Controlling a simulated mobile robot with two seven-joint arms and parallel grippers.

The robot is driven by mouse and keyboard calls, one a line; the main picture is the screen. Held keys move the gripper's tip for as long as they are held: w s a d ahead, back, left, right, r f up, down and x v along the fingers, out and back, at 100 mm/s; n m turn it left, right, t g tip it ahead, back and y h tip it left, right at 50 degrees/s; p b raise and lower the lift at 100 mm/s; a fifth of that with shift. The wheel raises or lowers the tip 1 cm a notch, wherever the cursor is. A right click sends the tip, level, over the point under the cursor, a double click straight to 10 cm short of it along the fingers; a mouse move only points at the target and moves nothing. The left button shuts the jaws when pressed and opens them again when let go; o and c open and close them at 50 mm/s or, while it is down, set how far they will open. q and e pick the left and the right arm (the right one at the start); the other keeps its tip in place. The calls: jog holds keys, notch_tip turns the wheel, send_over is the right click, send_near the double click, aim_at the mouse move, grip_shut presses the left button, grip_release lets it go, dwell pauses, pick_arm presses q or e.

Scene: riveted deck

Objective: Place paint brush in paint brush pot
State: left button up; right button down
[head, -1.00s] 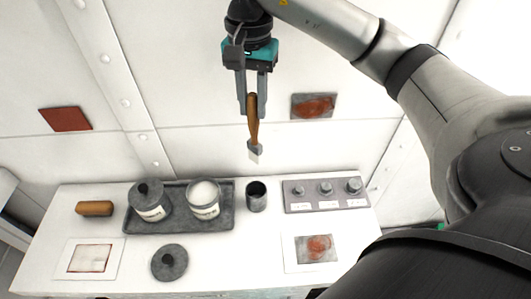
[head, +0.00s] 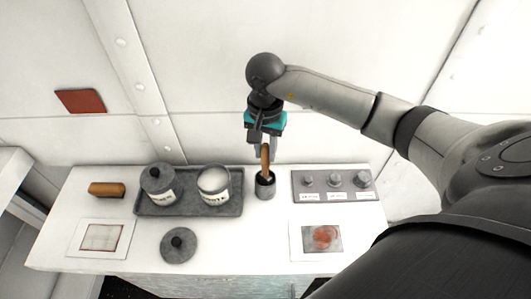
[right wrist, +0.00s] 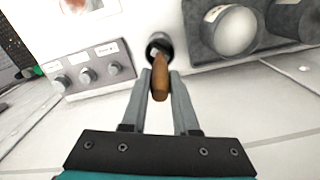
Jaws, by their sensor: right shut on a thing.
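The paint brush (head: 265,160) has a brown wooden handle and stands upright, its lower end inside the dark grey paint brush pot (head: 265,191). The bristles are hidden in the pot. My right gripper (head: 264,145) is above the pot, shut on the upper handle. In the right wrist view the brush handle (right wrist: 160,87) lies between the two fingers (right wrist: 160,95), with the pot (right wrist: 157,44) beyond it. I cannot tell whether the brush touches the pot's bottom. My left gripper is not in view.
Left of the pot, a dark tray (head: 190,209) holds a lidded can (head: 158,184) and an open white paint can (head: 214,187). A knob panel (head: 333,186) stands to the right. A loose lid (head: 179,245) lies in front. The wall (head: 200,90) is behind.

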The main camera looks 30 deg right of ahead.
jog(key=shift+f, duration=0.95)
jog(key=shift+f, duration=0.2)
jog(key=c, duration=0.7)
grip_release()
jog(key=shift+r, duration=0.1)
jog(key=shift+r, duration=0.1)
jog(key=shift+r, duration=0.25)
notch_tip(320, 180, up, 12)
jog(key=shift+f+b, duration=0.15)
jog(key=shift+b, duration=0.6)
